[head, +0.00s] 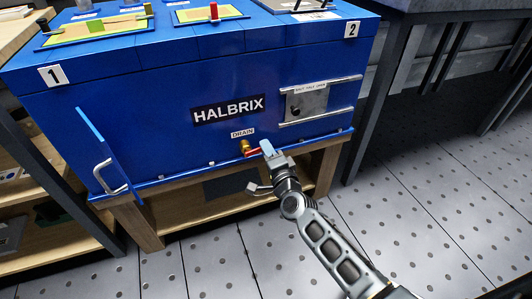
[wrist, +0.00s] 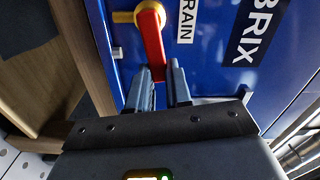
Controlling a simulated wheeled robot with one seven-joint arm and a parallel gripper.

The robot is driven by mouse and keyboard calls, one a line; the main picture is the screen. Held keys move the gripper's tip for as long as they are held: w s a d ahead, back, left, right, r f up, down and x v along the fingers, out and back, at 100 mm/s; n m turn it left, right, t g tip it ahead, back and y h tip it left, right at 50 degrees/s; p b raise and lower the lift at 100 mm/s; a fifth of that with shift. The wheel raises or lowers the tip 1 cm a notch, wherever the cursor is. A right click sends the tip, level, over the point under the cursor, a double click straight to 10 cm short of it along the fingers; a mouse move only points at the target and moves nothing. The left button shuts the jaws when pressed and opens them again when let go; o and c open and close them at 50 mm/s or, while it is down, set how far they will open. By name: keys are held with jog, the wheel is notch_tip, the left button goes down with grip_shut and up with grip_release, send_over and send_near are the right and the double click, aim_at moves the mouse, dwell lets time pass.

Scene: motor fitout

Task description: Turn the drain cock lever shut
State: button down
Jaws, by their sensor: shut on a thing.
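The drain cock is a small brass valve (head: 244,147) low on the front of the blue HALBRIX housing, under the DRAIN label (head: 242,133). Its red lever (head: 254,153) points right from the pivot, close to level. In the wrist view the red lever (wrist: 154,45) runs from the brass body (wrist: 124,17) down to my gripper (wrist: 167,88). My gripper (head: 266,149) is shut on the lever's free end.
An open blue flap (head: 105,150) with a handle sticks out at the left. A latched plate (head: 305,102) sits right of the nameplate. A wooden bench (head: 150,225) stands under the housing, below the cock. The perforated floor (head: 430,200) at the right is clear.

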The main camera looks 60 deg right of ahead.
jog(key=shift+s+f+m+b, duration=0.1)
jog(key=shift+f+m+b, duration=0.5)
jog(key=shift+m, duration=0.4)
jog(key=c, duration=1)
grip_release()
jog(key=shift+c, duration=0.2)
jog(key=p+v, duration=0.1)
jog(key=v, duration=0.6)
jog(key=shift+s+a+p, duration=0.2)
jog(key=shift+s+p, duration=0.1)
